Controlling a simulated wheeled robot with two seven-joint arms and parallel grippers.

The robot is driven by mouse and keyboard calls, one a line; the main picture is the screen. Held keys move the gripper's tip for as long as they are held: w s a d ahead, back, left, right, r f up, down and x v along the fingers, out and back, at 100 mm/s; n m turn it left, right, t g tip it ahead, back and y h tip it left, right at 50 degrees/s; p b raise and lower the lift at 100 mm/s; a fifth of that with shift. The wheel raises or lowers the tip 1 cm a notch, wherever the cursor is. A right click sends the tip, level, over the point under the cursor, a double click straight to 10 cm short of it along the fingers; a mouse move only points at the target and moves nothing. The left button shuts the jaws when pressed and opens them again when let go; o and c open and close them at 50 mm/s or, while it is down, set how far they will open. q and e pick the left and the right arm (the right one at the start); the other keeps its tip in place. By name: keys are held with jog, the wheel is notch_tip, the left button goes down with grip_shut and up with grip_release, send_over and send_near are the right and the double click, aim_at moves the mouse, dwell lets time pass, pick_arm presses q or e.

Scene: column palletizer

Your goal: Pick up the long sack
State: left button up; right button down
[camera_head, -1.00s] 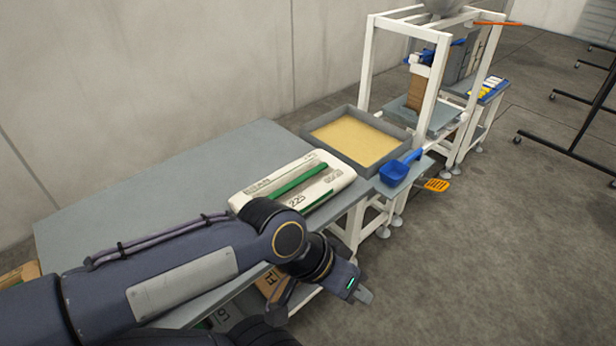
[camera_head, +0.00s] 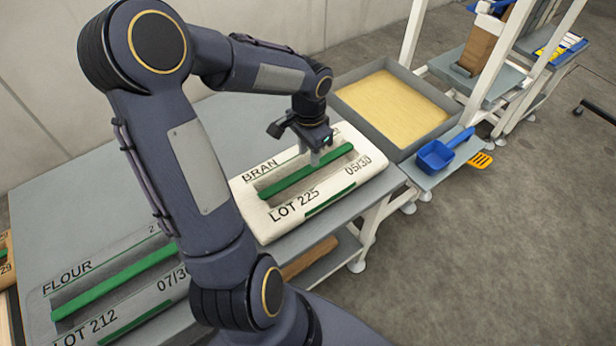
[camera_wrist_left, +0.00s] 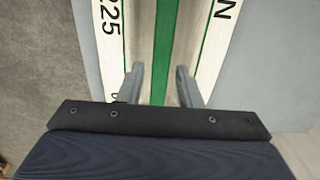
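A white sack (camera_head: 350,185) marked BRAN and LOT 225, with a long green band (camera_head: 300,174) along its middle, lies flat on the grey table. My left gripper (camera_head: 318,154) points down at the far part of this sack, over the band. In the left wrist view the two fingers (camera_wrist_left: 160,85) are spread, one on each side of the green band (camera_wrist_left: 158,40), with nothing held. Whether the fingertips touch the sack cannot be told. A greyer sack (camera_head: 75,310) marked FLOUR and LOT 212 lies at the lower left, partly hidden by my left arm. My right gripper is not in view.
A grey tray (camera_head: 452,117) of tan grain stands just beyond the bran sack. A blue scoop (camera_head: 436,157) lies on a small shelf to its right, near an orange slotted tool (camera_head: 481,160). A white frame stands at upper right. Bare table (camera_head: 45,195) shows at left.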

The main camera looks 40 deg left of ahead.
aim_at(309, 168)
pick_arm(q)
notch_tip(309, 168, down, 8)
jog(key=shift+w+a+r, duration=0.1)
dwell(0.4)
jog(key=shift+c, duration=0.2)
grip_shut()
dwell(1.0)
jog(key=shift+w+r, duration=0.15)
